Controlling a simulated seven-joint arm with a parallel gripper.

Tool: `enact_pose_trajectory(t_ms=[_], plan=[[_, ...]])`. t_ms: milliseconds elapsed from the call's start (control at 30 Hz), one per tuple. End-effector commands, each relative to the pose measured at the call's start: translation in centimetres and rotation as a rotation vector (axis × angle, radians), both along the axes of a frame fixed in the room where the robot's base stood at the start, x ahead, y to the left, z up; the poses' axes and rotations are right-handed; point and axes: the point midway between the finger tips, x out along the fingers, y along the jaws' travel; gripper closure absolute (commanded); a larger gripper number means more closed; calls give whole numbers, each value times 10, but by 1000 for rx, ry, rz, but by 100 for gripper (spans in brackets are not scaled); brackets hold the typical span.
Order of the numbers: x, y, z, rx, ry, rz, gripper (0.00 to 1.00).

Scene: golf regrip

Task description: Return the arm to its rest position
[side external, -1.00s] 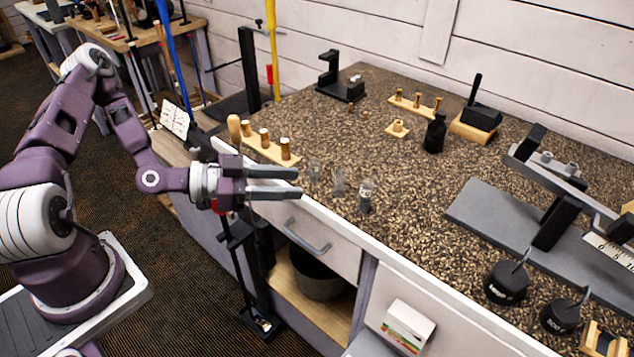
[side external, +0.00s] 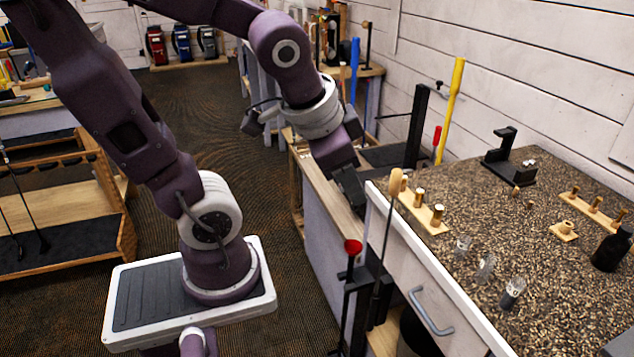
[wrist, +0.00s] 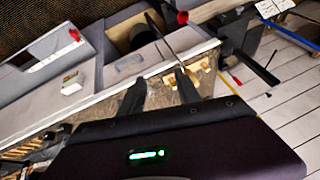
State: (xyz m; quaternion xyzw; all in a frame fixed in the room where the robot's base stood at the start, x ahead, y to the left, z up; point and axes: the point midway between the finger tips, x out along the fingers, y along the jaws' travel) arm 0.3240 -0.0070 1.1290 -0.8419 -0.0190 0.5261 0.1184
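My gripper (side external: 348,185) hangs from the bent arm and points downward by the left end of the bench, beside the wooden peg block. In the wrist view its two dark fingers (wrist: 160,92) are spread apart, with bench surface showing between them and nothing held. In the side view the fingers are dark and seen nearly edge-on. The speckled bench top (side external: 560,250) lies to the right of the gripper. I cannot tell the exact gap between the fingertips and the bench edge.
A peg block (side external: 425,215) and a wooden-topped shaft (side external: 392,225) stand close to the gripper. A red-topped stand (side external: 352,246) is below it. Small clear cups (side external: 486,268) sit on the bench. Yellow (side external: 452,105) and blue (side external: 354,70) poles rise behind. The floor at left (side external: 220,130) is open.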

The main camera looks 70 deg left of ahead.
Motion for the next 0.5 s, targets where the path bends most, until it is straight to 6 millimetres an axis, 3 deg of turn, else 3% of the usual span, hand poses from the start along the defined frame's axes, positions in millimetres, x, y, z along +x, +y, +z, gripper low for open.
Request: enact_pose_trajectory(t_ms=[100, 200, 500], plan=[[-43, -27, 23, -141, -41, 65, 60], [-63, -38, 29, -211, -41, 85, 60], [-68, -40, 30, -227, -37, 91, 60]])
